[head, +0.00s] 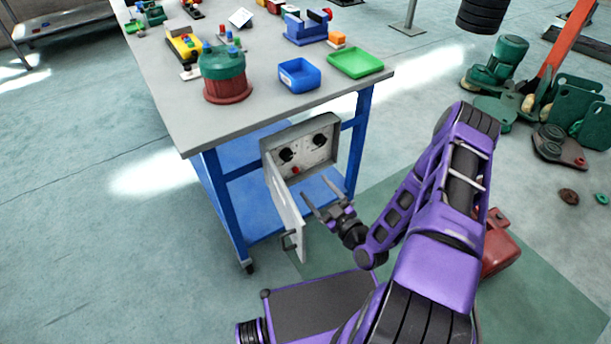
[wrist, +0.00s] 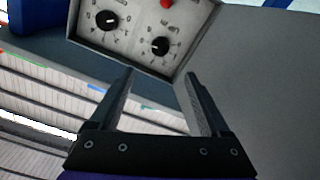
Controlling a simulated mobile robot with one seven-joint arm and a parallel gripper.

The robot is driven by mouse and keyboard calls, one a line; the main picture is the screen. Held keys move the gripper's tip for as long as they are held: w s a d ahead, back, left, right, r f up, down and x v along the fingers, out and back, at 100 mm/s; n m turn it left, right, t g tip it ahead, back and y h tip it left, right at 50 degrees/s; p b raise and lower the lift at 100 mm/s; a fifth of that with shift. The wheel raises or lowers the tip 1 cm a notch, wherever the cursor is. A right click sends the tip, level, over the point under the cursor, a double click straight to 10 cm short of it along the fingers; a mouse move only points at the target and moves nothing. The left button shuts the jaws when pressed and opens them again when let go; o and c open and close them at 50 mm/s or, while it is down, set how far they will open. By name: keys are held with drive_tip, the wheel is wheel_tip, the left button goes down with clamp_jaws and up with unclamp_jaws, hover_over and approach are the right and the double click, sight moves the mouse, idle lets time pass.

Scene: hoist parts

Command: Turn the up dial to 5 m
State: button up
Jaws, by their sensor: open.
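A grey control box (head: 307,150) hangs on the side of the blue-legged bench. Its panel has two black dials, a left one (head: 286,155) and a right one (head: 320,140), and a red button (head: 295,170) below. In the wrist view the two dials show as one dial (wrist: 106,19) and another dial (wrist: 160,46) with scale marks around them. The labels are too small to tell which is the up dial or its setting. My gripper (head: 317,188) is open and empty, in front of and below the panel. It touches neither dial.
The box's door (head: 287,208) stands open to the left of my gripper. The bench top (head: 190,110) above carries a blue bin (head: 299,76), a green tray (head: 355,63) and a green-and-red part (head: 224,75). A red case (head: 497,255) stands on the floor at right.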

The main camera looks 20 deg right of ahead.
drive_tip(key=shift+v, duration=1.4)
